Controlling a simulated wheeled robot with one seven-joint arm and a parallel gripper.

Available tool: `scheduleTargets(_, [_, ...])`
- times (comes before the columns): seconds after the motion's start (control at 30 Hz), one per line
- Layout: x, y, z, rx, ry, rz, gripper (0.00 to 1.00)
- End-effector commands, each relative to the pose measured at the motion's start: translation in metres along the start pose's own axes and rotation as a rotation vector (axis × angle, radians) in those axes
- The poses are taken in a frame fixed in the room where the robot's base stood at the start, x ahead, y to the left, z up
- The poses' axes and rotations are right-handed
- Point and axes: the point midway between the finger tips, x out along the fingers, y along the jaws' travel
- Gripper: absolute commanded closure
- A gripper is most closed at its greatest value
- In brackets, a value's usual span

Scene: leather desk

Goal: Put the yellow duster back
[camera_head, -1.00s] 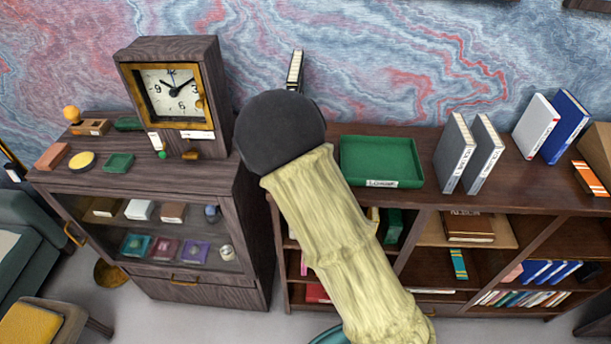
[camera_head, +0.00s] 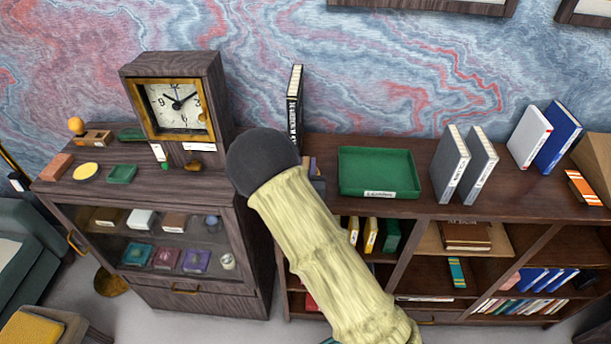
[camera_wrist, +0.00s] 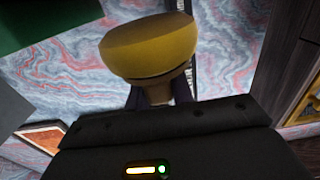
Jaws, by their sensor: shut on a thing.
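In the wrist view, my gripper (camera_wrist: 165,92) is shut on the yellow duster (camera_wrist: 150,48). The duster shows as a rounded yellow head with a darker rim, on a brownish stem between the fingers. In the head view, the dark round end of my arm stands in front of the gap between the clock cabinet and the low bookcase, and hides the duster and most of the gripper.
A clock (camera_head: 178,105) stands on the left cabinet (camera_head: 140,185), near small dishes and blocks. A green tray (camera_head: 376,170) and upright grey binders (camera_head: 450,165) stand on the bookcase (camera_head: 408,205). A tall dark book (camera_head: 295,105) stands behind my arm.

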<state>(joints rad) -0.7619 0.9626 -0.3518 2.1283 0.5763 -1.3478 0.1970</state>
Motion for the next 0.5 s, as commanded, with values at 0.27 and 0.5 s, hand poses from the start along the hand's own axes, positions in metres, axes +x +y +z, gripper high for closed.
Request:
scheduleTargets(0.27, [0.000,0.002,0.021,-0.004,-0.003,0.002,1.00])
scheduleTargets(0.5, [0.001,0.003,0.041,-0.001,0.000,0.004,1.00])
